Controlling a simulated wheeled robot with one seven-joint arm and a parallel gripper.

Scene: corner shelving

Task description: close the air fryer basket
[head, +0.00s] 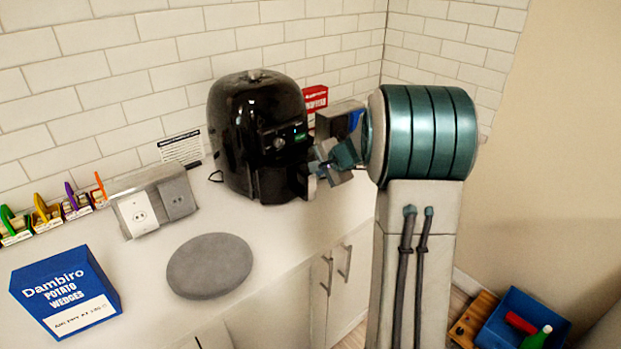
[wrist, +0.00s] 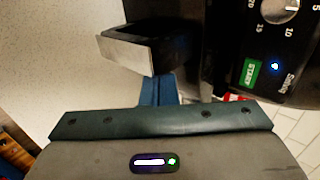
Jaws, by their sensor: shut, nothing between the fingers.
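The black air fryer (head: 258,135) stands upright on the white counter against the tiled wall. Its basket handle (head: 310,185) sticks out low at its front right. In the wrist view the handle (wrist: 128,52) is dark with a silver face, left of the control panel (wrist: 272,50). How far the basket is out of the body I cannot tell. My gripper (head: 325,168) is in front of the fryer, close to the handle. Its blue fingers (wrist: 158,90) are shut and empty, beside the handle's lower end in the wrist view. Whether they touch it is unclear.
A red box (head: 315,98) stands behind the fryer. A grey round mat (head: 209,265), an outlet box (head: 150,203) and a blue potato wedges box (head: 66,292) are to the left. A blue crate (head: 525,318) is on the floor at right.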

